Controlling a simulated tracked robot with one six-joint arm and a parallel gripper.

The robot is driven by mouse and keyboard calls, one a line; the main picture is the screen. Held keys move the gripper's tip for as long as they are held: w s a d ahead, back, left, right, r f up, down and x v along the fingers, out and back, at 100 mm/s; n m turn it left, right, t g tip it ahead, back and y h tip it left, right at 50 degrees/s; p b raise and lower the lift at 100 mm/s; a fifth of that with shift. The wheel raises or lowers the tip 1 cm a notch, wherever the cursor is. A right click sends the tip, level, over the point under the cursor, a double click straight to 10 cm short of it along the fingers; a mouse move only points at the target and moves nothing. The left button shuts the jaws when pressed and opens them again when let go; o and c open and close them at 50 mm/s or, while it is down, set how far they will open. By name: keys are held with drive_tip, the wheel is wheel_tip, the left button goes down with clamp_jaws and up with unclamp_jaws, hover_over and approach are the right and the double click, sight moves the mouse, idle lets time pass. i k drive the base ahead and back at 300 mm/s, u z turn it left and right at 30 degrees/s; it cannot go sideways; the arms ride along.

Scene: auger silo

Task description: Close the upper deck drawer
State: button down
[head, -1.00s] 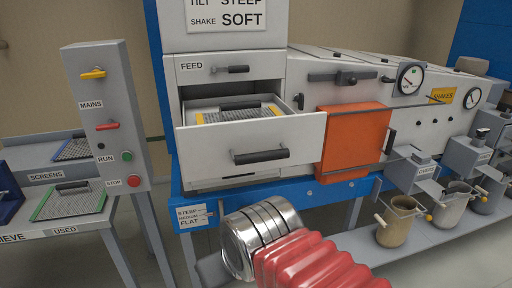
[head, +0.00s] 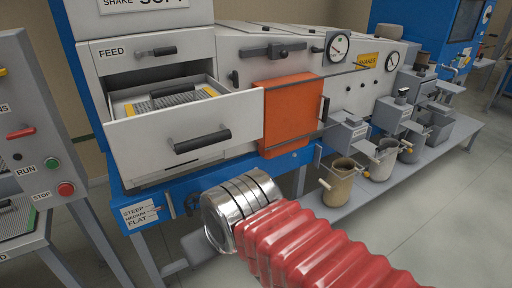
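The upper deck drawer (head: 190,126) is a pale grey drawer with a dark bar handle (head: 202,140) on its front. It stands pulled out of the machine below the FEED panel. A screen with yellow edge pieces (head: 174,101) lies inside it. My arm, with a red ribbed sleeve and a shiny metal end, reaches in from the lower right, below and in front of the drawer. The fingers of my gripper do not show; the metal end appears apart from the drawer handle.
An orange panel (head: 289,115) is right of the drawer. A control post (head: 36,125) with RUN and STOP buttons stands at the left. Several buckets, such as a tan one (head: 339,187), sit on a low shelf at the right. Open floor (head: 440,215) lies at the lower right.

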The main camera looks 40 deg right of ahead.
sight(146, 143)
drive_tip(key=z, duration=0.25)
drive_tip(key=k, duration=1.4)
drive_tip(key=u, duration=0.45)
drive_tip(key=i, duration=1)
drive_tip(key=u, duration=0.05)
